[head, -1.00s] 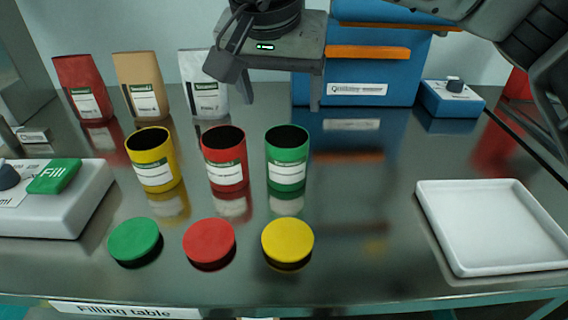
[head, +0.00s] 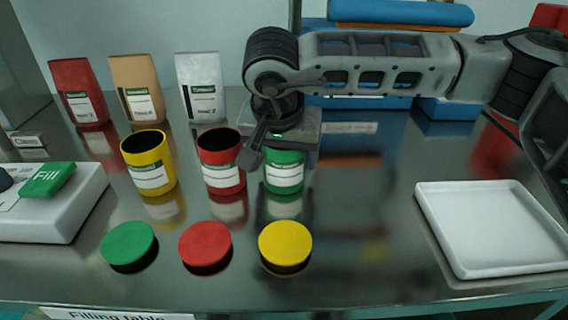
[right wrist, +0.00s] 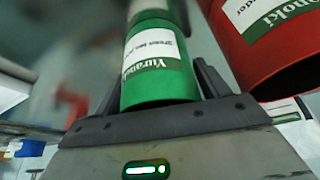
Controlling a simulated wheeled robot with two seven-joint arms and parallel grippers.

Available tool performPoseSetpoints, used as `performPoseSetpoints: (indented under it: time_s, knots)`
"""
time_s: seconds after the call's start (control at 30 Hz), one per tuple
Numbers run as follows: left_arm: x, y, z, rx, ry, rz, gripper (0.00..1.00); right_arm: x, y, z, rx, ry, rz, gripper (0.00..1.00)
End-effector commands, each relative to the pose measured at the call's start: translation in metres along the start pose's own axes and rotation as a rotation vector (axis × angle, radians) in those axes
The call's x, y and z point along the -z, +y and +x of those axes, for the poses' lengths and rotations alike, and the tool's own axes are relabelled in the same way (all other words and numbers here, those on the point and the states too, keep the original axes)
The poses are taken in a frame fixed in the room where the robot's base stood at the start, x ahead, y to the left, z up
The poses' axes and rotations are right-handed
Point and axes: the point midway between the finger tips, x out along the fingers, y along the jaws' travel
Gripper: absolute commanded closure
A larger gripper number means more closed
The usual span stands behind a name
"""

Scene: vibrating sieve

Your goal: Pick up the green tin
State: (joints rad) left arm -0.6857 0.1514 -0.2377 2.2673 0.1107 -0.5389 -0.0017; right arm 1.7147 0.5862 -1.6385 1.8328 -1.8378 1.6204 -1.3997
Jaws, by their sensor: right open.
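The green tin (head: 284,178) stands upright on the steel table, at the right end of a row of three tins, with its top hidden under my right gripper (head: 284,148). In the right wrist view the green tin (right wrist: 160,78) lies between the two fingers of my right gripper (right wrist: 158,95). The jaws are open, with a finger on each side of the tin. Whether either finger touches it I cannot tell. My left gripper is not in view.
The red tin (head: 221,172) stands close to the left of the green one, with the yellow tin (head: 149,175) beyond. Green (head: 129,243), red (head: 205,243) and yellow (head: 285,243) lids lie in front. A white tray (head: 490,265) is at right.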

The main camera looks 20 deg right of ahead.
Motion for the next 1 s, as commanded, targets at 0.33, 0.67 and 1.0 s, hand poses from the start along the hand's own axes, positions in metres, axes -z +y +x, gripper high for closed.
performPoseSetpoints:
  time_s: [0.33,0.67,1.0]
  knots:
    - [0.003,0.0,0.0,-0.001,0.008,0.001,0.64,0.0,0.0,0.001,0.0,0.001,0.0,0.6]
    - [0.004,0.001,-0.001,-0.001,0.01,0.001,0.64,0.001,0.0,-0.001,0.001,0.002,0.001,0.6]
    - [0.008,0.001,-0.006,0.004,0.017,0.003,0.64,0.01,-0.002,-0.038,0.004,0.004,-0.003,0.6]
